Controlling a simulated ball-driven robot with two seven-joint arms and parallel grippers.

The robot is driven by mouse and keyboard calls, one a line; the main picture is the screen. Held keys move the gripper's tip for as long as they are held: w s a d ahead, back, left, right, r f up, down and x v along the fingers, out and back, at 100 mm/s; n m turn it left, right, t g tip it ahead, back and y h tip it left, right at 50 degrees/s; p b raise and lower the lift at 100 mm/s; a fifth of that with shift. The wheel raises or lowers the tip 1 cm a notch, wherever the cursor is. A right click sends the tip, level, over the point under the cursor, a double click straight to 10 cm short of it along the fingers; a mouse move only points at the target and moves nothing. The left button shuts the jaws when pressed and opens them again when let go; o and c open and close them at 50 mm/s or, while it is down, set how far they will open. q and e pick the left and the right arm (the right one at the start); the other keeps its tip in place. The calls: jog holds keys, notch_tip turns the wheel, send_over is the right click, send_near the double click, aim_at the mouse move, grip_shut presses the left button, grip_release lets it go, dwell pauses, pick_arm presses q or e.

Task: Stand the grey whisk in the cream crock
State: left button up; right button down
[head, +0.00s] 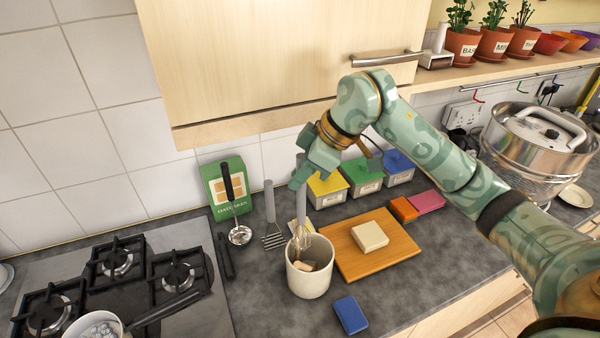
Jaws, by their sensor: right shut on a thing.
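The grey whisk (301,208) hangs almost upright from my right gripper (299,182), with its wire loops downward. My right gripper is shut on the upper part of its handle. The cream crock (311,284) stands on the dark worktop directly below. The whisk's wire end overlaps the crock's back rim in the head view; I cannot tell whether it is inside the mouth or just above it. Something tan shows in the crock's mouth. My left gripper is out of view.
A wooden board (385,262) with a pale block (369,236) lies right of the crock. A blue sponge (350,315) lies in front. The hob (120,285) is left; lidded tubs (361,176) are behind.

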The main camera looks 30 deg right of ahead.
notch_tip(320, 180, down, 2)
jog(key=b, duration=0.4)
send_over(301, 222)
jog(key=f, duration=0.3)
jog(key=w+f, duration=0.1)
jog(key=f, duration=0.1)
jog(key=shift+d, duration=0.2)
jog(key=shift+f+b, duration=1.25)
jog(key=shift+f, duration=1)
jog(key=shift+f+b, duration=1)
jog(key=shift+f, duration=0.75)
jog(key=shift+c, duration=0.3)
grip_release()
